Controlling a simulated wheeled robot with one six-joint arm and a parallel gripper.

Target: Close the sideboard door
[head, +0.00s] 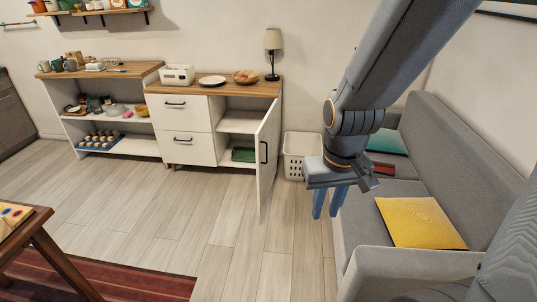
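The white sideboard (187,130) with a wooden top stands against the back wall. Its door (267,170) on the right side is swung wide open toward me, with a dark handle (264,152) on it. The open compartment (238,125) shows a shelf and a green item at the bottom. My gripper (328,201) hangs to the right of the door and nearer to me, pointing down, apart from it. Its two blue fingers look slightly separated, with nothing seen between them.
A white basket (300,155) stands on the floor behind my gripper, right of the sideboard. A grey sofa (400,190) with a yellow cushion (420,222) is on the right. A wooden table (40,240) is at the lower left. The floor before the sideboard is clear.

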